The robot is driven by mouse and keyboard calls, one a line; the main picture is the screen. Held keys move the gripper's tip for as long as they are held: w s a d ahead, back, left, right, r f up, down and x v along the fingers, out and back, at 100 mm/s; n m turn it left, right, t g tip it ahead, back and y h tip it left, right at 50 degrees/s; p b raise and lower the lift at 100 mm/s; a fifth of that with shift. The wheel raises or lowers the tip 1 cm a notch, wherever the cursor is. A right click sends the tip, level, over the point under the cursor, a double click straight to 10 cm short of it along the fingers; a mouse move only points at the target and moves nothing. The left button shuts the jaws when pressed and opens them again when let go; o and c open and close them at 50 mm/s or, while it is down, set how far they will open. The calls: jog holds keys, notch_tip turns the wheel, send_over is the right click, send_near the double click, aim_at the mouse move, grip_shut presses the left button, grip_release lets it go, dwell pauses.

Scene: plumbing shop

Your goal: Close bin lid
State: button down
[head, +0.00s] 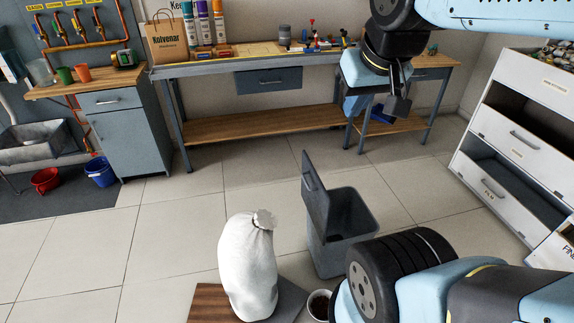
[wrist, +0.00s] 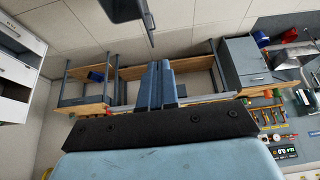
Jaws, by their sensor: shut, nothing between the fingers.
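The grey bin (head: 345,226) stands on the tiled floor right of centre in the head view. Its lid (head: 316,195) is open, standing nearly upright on the left side of the bin. The bin (wrist: 122,8) and the edge of its lid (wrist: 149,22) also show at the top of the wrist view, where the room appears upside down. My gripper (head: 355,107) hangs in the air above and beyond the bin, clear of the lid. In the wrist view its fingers (wrist: 161,84) are together with nothing between them.
A white sack (head: 247,268) stands on a mat left of the bin, with a small bowl (head: 319,304) beside it. A workbench (head: 260,68) stands along the back wall. White shelving (head: 515,145) is at the right. The floor behind the bin is clear.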

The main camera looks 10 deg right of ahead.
jog(key=shift+w+d, duration=0.15)
jog(key=shift+w, duration=0.1)
